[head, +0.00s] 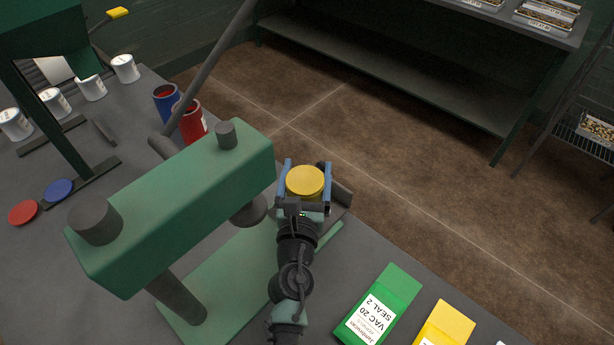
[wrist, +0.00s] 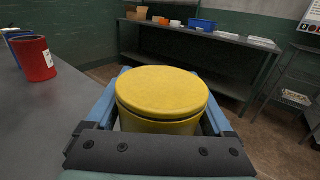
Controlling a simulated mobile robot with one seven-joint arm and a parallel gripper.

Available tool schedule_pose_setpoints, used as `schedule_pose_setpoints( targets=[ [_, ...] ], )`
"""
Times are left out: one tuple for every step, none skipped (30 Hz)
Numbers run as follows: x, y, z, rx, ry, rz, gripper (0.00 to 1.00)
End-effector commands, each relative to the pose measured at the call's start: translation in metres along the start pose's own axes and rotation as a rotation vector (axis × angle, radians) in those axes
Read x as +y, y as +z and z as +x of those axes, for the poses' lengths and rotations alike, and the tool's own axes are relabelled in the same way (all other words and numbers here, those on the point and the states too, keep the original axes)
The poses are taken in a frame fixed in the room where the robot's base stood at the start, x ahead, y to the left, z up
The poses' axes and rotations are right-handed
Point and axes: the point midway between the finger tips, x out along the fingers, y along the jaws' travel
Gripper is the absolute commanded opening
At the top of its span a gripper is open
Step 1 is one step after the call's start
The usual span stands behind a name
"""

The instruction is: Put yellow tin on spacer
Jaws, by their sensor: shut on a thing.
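The yellow tin (head: 305,181) has a yellow lid on top and is held upright between the blue fingers of my gripper (head: 304,178). In the wrist view the yellow tin (wrist: 162,95) fills the middle, with a blue finger on each side. In the head view my gripper is just right of the green press head, above the right end of the green press base (head: 222,285). The tin hides what is under it. I cannot tell which thing is the spacer.
The green press head (head: 175,205) stands close on the left. A red tin (head: 193,122) and a blue tin (head: 166,100) stand behind it. A red lid (head: 23,212) and a blue lid (head: 59,190) lie at the left. Green (head: 379,306) and yellow (head: 444,326) packets lie at the front right.

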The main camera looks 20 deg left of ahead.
Motion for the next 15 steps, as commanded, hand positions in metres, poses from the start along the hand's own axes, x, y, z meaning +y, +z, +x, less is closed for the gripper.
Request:
schedule_pose_setpoints(
  targets=[
    [0.0001, 0.0024, 0.0002, -0.002, 0.0, 0.0, 0.23],
    [0.0001, 0.0027, 0.0002, -0.002, 0.0, 0.0, 0.23],
    [0.0001, 0.0028, 0.0002, -0.002, 0.0, 0.0, 0.23],
    [0.0001, 0.0028, 0.0001, -0.002, 0.0, 0.0, 0.23],
    [0.0, 0.0027, 0.0001, -0.002, 0.0, 0.0, 0.23],
    [0.0, 0.0019, 0.0001, -0.002, 0.0, 0.0, 0.23],
    [0.0, 0.0007, 0.0001, -0.002, 0.0, 0.0, 0.23],
    [0.0, -0.0007, 0.0001, -0.002, 0.0, 0.0, 0.23],
    [-0.0001, -0.0022, 0.0001, -0.002, 0.0, 0.0, 0.23],
    [-0.0001, -0.0018, 0.0, -0.001, 0.0, 0.0, 0.9],
    [-0.0001, -0.0012, -0.0001, -0.001, 0.0, 0.0, 0.95],
    [-0.0001, -0.0012, -0.0001, -0.001, 0.0, 0.0, 1.0],
    [-0.0001, -0.0012, -0.0001, -0.001, 0.0, 0.0, 1.0],
    [-0.0001, -0.0013, -0.0001, -0.001, 0.0, 0.0, 1.0],
    [-0.0001, -0.0013, -0.0001, -0.001, 0.0, 0.0, 1.0]
  ],
)
